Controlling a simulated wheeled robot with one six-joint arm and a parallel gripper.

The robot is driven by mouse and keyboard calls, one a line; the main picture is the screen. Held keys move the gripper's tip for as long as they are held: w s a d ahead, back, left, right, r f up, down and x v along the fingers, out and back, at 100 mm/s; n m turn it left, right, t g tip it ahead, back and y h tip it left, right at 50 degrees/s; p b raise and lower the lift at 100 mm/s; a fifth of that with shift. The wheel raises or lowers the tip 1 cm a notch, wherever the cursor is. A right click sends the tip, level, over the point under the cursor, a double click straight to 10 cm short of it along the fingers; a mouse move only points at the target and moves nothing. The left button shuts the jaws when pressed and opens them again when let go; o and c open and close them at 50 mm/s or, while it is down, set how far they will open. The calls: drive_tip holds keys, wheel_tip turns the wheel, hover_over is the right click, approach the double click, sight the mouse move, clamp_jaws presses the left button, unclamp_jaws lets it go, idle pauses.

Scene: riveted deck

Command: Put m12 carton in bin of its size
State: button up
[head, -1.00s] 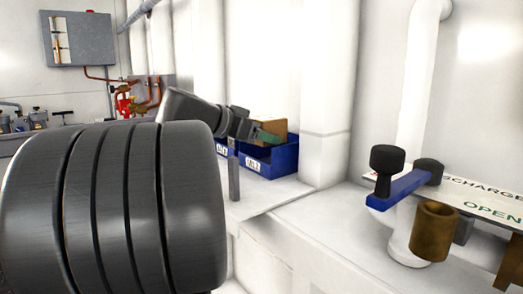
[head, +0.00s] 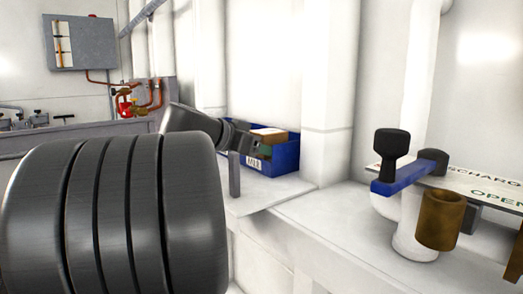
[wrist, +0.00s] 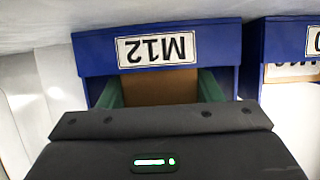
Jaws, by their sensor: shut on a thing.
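The brown m12 carton (wrist: 160,89) is between the green-padded fingers of my gripper (wrist: 159,92), which is shut on it. In the wrist view a blue bin (wrist: 90,58) carries an upside-down M12 label, and the carton shows just beyond that labelled wall. In the head view the carton (head: 270,134) sits low in the blue bin (head: 286,158), its top near the rim. My gripper (head: 257,146) reaches in from the left. Whether the carton touches the bin floor is hidden.
Another blue bin (wrist: 287,30) stands beside it in the wrist view, its label cut off. A white ledge (head: 265,193) holds the bins. A blue lever (head: 402,184) and a brown cylinder (head: 438,222) stand at the right by a pipe. My arm hides much of the left.

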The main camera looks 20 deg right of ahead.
drive_tip(key=o, duration=1.3)
drive_tip(key=shift+r, duration=0.1)
drive_tip(key=shift+r+p, duration=0.45)
drive_tip(key=shift+p, duration=0.25)
drive_tip(key=p+v, duration=0.2)
drive_tip(key=v, duration=1)
